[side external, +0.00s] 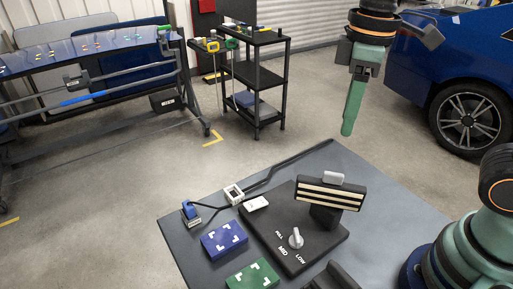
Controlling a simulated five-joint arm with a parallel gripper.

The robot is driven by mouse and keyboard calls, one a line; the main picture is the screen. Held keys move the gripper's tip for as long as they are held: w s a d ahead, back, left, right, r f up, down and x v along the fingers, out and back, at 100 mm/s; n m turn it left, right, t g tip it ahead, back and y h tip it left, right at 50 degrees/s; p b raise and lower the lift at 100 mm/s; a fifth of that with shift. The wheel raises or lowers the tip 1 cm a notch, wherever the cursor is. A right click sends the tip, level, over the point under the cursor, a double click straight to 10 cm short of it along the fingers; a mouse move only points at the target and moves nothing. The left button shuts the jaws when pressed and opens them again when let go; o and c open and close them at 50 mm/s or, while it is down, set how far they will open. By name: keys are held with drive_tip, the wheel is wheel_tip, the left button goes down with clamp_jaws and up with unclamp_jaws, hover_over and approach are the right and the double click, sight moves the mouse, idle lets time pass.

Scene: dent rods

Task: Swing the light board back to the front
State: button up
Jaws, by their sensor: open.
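The light board (330,193) is a black bar with pale light strips and a small grey tab on its top edge. It stands on a black post on a dark base plate (265,233). A silver knob (296,239) on the plate sits beside the words FULL, MID and LOW. My gripper (347,132) is open and empty, pointing down, above and behind the light board and clear of it. It is seen nearly edge-on, so the gap between its fingers is hard to make out.
A blue block (224,241) and a green block (252,275) lie left of the plate. A small white box (256,203), a white-framed piece (233,194) and a blue clamp-like piece (190,212) are near a dark rod (290,163). The table's back right is clear.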

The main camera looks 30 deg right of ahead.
sight(334, 173)
drive_tip(key=shift+n, duration=0.3)
drive_tip(key=f, duration=1.2)
drive_tip(key=shift+s+a, duration=0.1)
drive_tip(key=shift+a, duration=0.2)
clamp_jaws()
drive_tip(key=shift+r, duration=0.1)
idle(0.6)
